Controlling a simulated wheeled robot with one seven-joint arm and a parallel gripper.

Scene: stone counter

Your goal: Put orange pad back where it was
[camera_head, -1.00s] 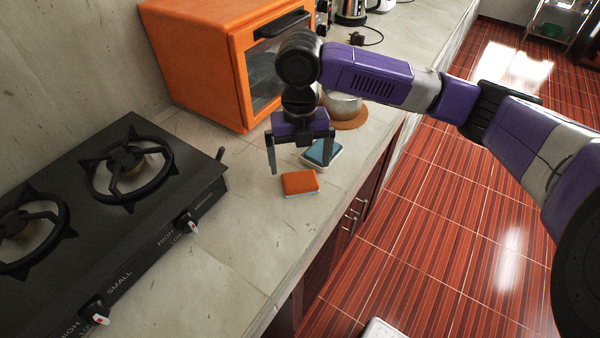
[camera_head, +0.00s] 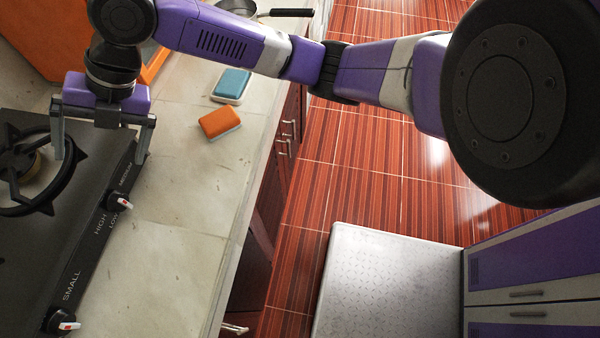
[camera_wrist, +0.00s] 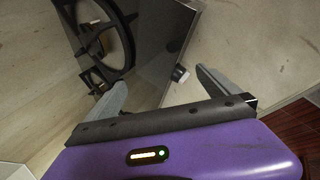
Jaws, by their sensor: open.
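The orange pad (camera_head: 219,123) lies flat on the stone counter, with a pale underside showing at its edge. It is just in front of a blue pad (camera_head: 232,85), with a small gap between them. My gripper (camera_head: 102,157) is open and empty, above the right edge of the black stove, to the left of the orange pad and apart from it. In the wrist view its open fingers (camera_wrist: 160,82) show with the stove beyond them; neither pad shows there.
The black gas stove (camera_head: 60,225) with burners and knobs fills the left. An orange oven (camera_head: 25,45) stands behind, partly hidden by my arm. A pan (camera_head: 240,8) is at the top. The counter right of the stove is clear up to its front edge (camera_head: 228,262).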

